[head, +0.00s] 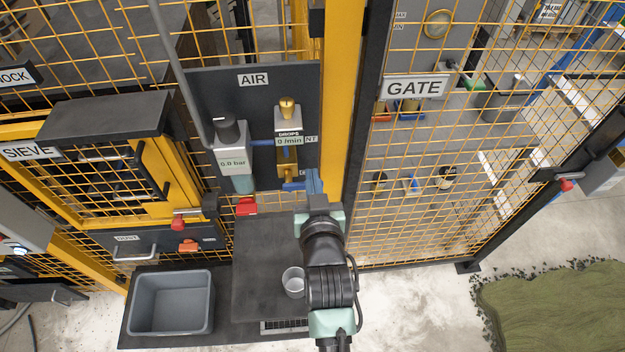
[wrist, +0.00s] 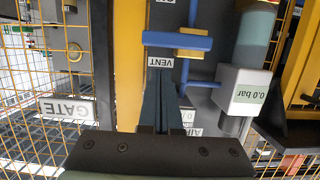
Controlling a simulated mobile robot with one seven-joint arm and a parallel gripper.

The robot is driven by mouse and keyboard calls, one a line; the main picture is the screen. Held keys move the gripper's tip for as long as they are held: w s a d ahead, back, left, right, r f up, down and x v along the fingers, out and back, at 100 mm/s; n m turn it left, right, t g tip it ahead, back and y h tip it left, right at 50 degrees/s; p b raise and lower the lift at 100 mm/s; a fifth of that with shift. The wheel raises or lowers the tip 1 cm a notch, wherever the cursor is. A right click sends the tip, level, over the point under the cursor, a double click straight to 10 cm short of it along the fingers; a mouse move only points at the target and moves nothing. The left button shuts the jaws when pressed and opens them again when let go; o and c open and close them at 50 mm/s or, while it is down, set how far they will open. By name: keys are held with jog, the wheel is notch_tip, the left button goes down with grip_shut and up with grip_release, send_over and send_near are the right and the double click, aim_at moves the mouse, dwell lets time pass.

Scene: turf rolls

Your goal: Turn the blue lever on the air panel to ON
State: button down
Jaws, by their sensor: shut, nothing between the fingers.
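The blue lever (wrist: 178,40) lies crosswise over a brass valve body (wrist: 193,53) in the wrist view, where the panel appears upside down. The VENT label (wrist: 160,62) sits beside the lever on the fingertip side; another label at the top edge is cut off. In the head view the lever (head: 293,186) shows low on the dark air panel (head: 220,80), partly hidden near my gripper. My gripper (head: 313,180) is shut and empty. In the wrist view its fingertips (wrist: 162,75) point at the lever's free-end side, and I cannot tell whether they touch.
The pressure unit (head: 231,150) reads 0.0 bar. A yellow post (head: 342,100) and mesh gate stand right of the panel. Below are a dark bench (head: 262,260), a cup (head: 293,281) and a grey bin (head: 171,302).

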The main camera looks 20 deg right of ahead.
jog(key=shift+f, duration=1)
jog(key=shift+s+d+f+m+y+b, duration=0.15)
jog(key=shift+m+y+b, duration=0.15)
jog(key=shift+m+b, duration=0.2)
jog(key=shift+f+m, duration=0.15)
jog(key=shift+m, duration=0.15)
